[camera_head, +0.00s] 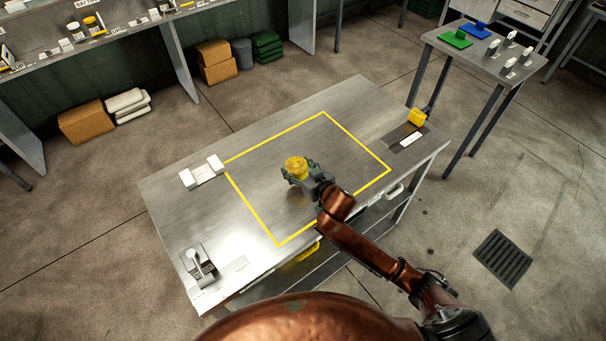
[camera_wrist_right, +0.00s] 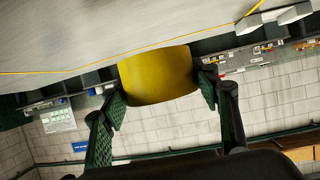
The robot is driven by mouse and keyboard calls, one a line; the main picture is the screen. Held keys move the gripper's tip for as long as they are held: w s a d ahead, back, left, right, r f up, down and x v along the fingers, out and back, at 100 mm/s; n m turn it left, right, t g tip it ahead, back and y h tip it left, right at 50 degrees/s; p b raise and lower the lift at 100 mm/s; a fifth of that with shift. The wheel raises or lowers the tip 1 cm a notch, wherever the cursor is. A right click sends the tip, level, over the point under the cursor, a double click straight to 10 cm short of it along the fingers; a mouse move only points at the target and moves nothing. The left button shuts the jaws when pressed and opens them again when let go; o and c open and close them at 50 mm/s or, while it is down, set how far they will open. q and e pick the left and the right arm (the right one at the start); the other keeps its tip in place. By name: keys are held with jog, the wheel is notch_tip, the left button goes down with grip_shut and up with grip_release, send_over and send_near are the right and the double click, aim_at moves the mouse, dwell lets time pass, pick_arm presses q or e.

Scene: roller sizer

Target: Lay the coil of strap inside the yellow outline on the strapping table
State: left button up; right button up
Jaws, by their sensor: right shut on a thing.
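The coil of strap (camera_head: 296,167) is a small yellow roll held in my right gripper (camera_head: 298,174). In the head view it shows over the inside of the yellow outline (camera_head: 256,221) on the steel strapping table (camera_head: 165,198). In the right wrist view the yellow coil (camera_wrist_right: 159,75) sits between the two green-padded fingers (camera_wrist_right: 163,95), which are shut on it. The tabletop (camera_wrist_right: 100,35) shows close by in that view. Whether the coil touches the table I cannot tell. My left gripper is not in view.
A white double-ended holder (camera_head: 203,173) stands at the outline's left edge. A grey lever device (camera_head: 198,264) stands at the table's near-left corner. A yellow object (camera_head: 417,117) and a dark plate with a white label (camera_head: 408,138) lie at the right end. The outlined area looks otherwise clear.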

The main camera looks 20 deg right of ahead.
aim_at(302, 168)
jog(key=d+f, duration=0.1)
jog(key=w+d+f, duration=0.1)
jog(key=shift+w+f, duration=0.2)
jog(key=shift+f, duration=0.2)
jog(key=f, duration=0.1)
jog(key=f+b, duration=0.1)
jog(key=f, duration=0.2)
jog(key=shift+w+d, duration=0.1)
jog(key=shift+d, duration=0.2)
jog(key=shift+r, duration=0.15)
jog(key=o, duration=1.2)
jog(key=p+v, duration=0.1)
jog(key=v, duration=1.1)
jog(key=shift+p, duration=0.3)
